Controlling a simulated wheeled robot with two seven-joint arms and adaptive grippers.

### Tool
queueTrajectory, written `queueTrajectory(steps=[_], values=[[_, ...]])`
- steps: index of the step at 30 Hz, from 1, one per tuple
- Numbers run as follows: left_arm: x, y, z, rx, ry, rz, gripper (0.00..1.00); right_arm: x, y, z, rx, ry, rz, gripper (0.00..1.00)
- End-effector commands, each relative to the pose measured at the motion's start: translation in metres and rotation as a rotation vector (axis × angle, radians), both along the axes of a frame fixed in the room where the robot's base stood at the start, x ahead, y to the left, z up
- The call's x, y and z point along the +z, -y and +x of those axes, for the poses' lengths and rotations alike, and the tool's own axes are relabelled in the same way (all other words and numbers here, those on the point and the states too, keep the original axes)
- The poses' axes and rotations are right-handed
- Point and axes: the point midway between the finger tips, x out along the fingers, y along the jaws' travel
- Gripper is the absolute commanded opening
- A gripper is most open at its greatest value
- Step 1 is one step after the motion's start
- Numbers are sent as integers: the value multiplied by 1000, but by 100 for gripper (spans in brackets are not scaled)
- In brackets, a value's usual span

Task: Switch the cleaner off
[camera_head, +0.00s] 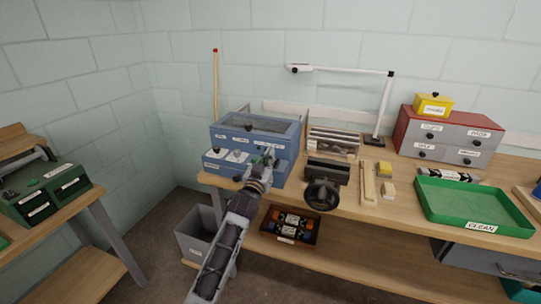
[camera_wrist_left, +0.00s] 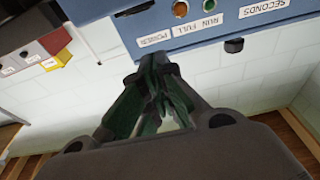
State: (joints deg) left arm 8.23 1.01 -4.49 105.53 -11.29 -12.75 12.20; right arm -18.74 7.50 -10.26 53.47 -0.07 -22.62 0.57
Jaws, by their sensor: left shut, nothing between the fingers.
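The cleaner is a blue box (camera_head: 222,137) with a see-through lid, at the left end of the bench. Its lower front panel (camera_head: 211,165) carries small knobs and white labels. In the left wrist view the blue panel (camera_wrist_left: 225,30) fills the upper right, with labels reading POWER (camera_wrist_left: 156,37), RUN FULL (camera_wrist_left: 199,23) and SECONDS (camera_wrist_left: 264,8). An orange round part (camera_wrist_left: 180,9) sits above RUN FULL. My left gripper (camera_head: 268,156) is shut and empty in front of the panel's right part, hiding some of it. Its fingertips (camera_wrist_left: 158,68) show just below the POWER label. Contact cannot be told. My right gripper is not in view.
A black vise-like device with a handwheel (camera_head: 322,193) stands right of the cleaner. A slotted rack (camera_head: 333,140) is behind it. A green tray (camera_head: 475,218) labelled CLEAN and a grey drawer cabinet (camera_head: 450,140) are further right. A grey bin (camera_head: 197,238) stands on the floor below.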

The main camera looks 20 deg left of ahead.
Motion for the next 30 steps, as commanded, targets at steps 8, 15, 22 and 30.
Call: queueTrajectory(steps=[8, 15, 22, 30], values=[[-12, -1, -22, 0, 1, -1, 0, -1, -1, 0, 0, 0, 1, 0], [-22, -2, -41, 1, 0, -1, 0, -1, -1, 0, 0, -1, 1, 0], [-30, -2, -58, 0, 1, 0, 0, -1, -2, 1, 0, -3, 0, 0], [-38, -3, -73, 0, 2, 0, 0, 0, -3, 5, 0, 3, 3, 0]])
